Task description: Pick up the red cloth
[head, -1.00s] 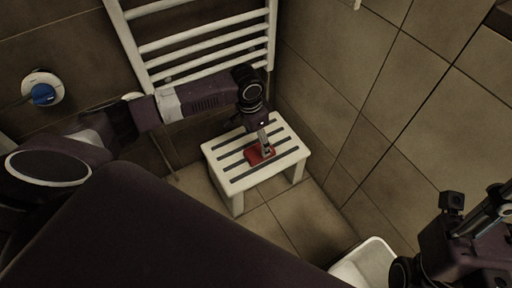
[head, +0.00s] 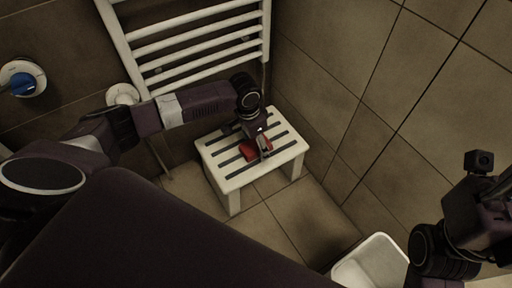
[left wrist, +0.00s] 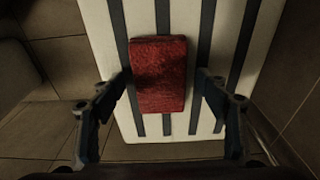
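The red cloth (head: 251,151) lies on the slatted white stool (head: 232,183) in the corner. It looks like a folded rectangle in the left wrist view (left wrist: 159,74). My left gripper (head: 262,152) is over the stool at the cloth. In the left wrist view its two fingers (left wrist: 167,95) are spread wide, one on each side of the cloth, with gaps between. Whether the fingertips touch the stool cannot be told. My right arm (head: 470,225) shows at the right edge, away from the stool; its fingers are not clearly visible.
A white towel radiator (head: 195,45) hangs on the wall behind the stool. A white basin (head: 372,264) stands on the floor at the lower right. A blue valve knob (head: 24,84) is on the left wall. Tiled floor (head: 300,218) is clear before the stool.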

